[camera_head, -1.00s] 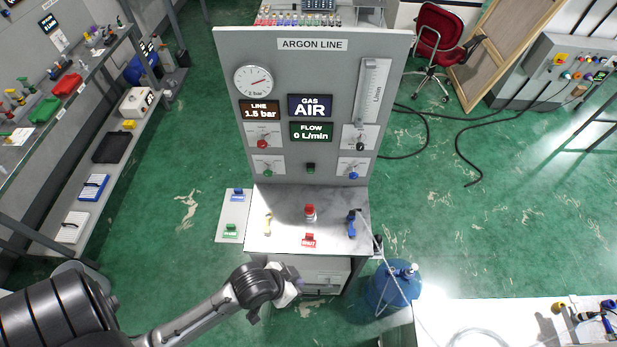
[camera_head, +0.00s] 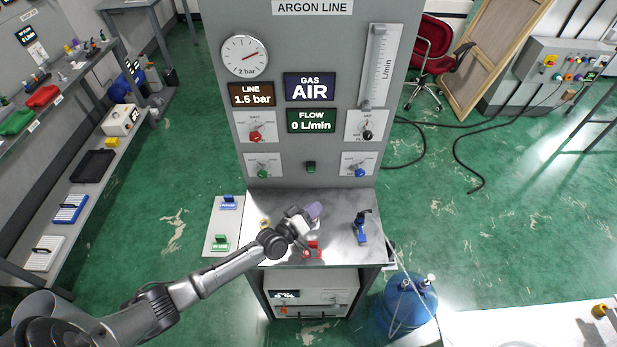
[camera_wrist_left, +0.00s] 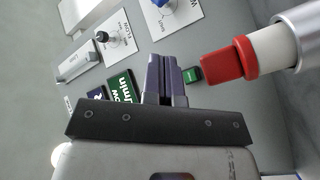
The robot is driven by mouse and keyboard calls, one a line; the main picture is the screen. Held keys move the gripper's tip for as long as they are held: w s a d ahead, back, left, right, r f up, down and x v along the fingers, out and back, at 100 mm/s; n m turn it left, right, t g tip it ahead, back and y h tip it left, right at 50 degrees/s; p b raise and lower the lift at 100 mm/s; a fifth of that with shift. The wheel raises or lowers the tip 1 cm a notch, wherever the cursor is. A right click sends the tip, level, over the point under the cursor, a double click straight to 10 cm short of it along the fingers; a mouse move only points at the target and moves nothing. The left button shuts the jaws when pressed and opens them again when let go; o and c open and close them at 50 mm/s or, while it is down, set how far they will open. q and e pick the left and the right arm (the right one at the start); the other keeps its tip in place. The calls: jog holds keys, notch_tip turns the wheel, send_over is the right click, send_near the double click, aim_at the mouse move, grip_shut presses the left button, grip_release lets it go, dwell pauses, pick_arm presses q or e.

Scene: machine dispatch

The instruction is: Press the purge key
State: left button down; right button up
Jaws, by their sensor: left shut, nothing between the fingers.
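The argon line panel (camera_head: 330,100) stands upright behind a grey bench top (camera_head: 340,225). A small green key in a dark frame (camera_head: 311,167) sits low in the panel's middle; I cannot read its label. It also shows in the left wrist view (camera_wrist_left: 192,75), just beyond my fingertips and to their right. My left gripper (camera_head: 315,210) is shut and empty above the bench, in front of the panel and apart from the green key. Its fingers also show in the left wrist view (camera_wrist_left: 166,72). My right gripper is out of view.
A blue-handled valve (camera_head: 361,232) is right on the bench. A side plate (camera_head: 223,225) carries blue and green keys. A blue cylinder (camera_head: 400,308) stands front right.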

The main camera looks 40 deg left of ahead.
aim_at(311, 170)
pick_arm(q)
jog(key=shift+w+a+n+t+y, duration=0.15)
jog(key=shift+a+n, duration=0.05)
jog(key=shift+a, duration=0.2)
jog(key=shift+w+a+n+t+y, duration=0.1)
jog(key=shift+a+n+t+y, duration=0.1)
jog(key=shift+a, duration=0.15)
jog(key=shift+w+a+f+b, duration=0.15)
jog(key=shift+w+a+b, duration=0.2)
jog(key=shift+b, duration=0.25)
jog(key=w+a+b, duration=0.5)
jog(key=w+b, duration=0.1)
dwell(0.5)
dwell(0.8)
jog(key=shift+a, duration=0.1)
dwell(0.4)
